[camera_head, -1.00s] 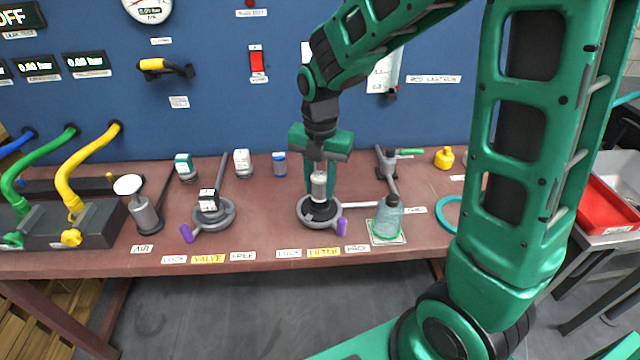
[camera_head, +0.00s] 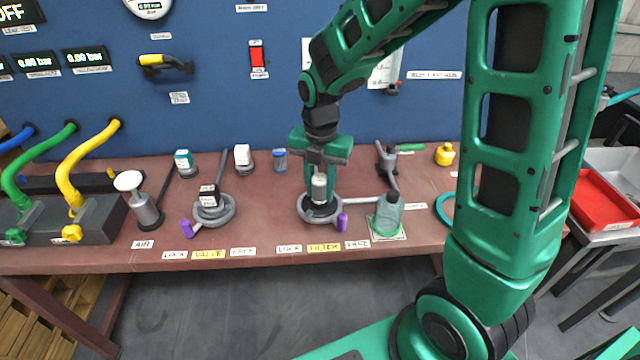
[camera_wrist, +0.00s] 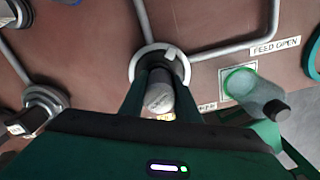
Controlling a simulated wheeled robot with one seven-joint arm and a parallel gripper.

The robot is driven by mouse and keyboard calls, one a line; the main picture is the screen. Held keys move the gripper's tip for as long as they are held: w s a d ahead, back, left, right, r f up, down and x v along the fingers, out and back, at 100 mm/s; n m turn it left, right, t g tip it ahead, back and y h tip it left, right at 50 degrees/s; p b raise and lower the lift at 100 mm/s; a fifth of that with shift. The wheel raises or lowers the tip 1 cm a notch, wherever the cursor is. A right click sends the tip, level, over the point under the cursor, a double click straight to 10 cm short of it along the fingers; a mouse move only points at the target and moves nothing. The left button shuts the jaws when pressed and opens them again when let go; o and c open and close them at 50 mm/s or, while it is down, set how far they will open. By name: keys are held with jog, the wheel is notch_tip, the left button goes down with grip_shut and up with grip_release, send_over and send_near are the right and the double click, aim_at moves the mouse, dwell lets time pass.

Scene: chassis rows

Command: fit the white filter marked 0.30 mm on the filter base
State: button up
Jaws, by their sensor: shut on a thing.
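My gripper (camera_head: 321,178) points down at the filter base (camera_head: 305,212), a grey ring with a purple handle behind the FILTER label. It is shut on a white filter (camera_head: 319,187), which stands upright over the middle of the ring. In the wrist view the filter (camera_wrist: 159,97) shows between the two fingers, with the base ring (camera_wrist: 143,58) around and beyond it. I cannot read a marking on the filter, and the fingers partly hide it. I cannot tell whether its lower end is seated in the base.
A clear bottle (camera_head: 387,214) stands right of the base. A grey valve ring (camera_head: 228,209) with a black-and-white part is to the left. White (camera_head: 243,158), blue (camera_head: 280,160) and teal-topped (camera_head: 186,163) containers stand behind. The table's front strip is clear.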

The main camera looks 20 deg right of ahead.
jog(key=shift+s+f, duration=0.3)
jog(key=shift+f, duration=0.15)
dwell(0.5)
jog(key=o, duration=1.1)
jog(key=shift+w+f, duration=0.1)
jog(key=shift+d, duration=0.25)
jog(key=shift+w+r, duration=0.1)
jog(key=shift+r, duration=0.45)
jog(key=r, duration=1)
jog(key=shift+w+a+r, duration=0.2)
jog(key=shift+a+r, duration=0.05)
jog(key=shift+a, duration=0.1)
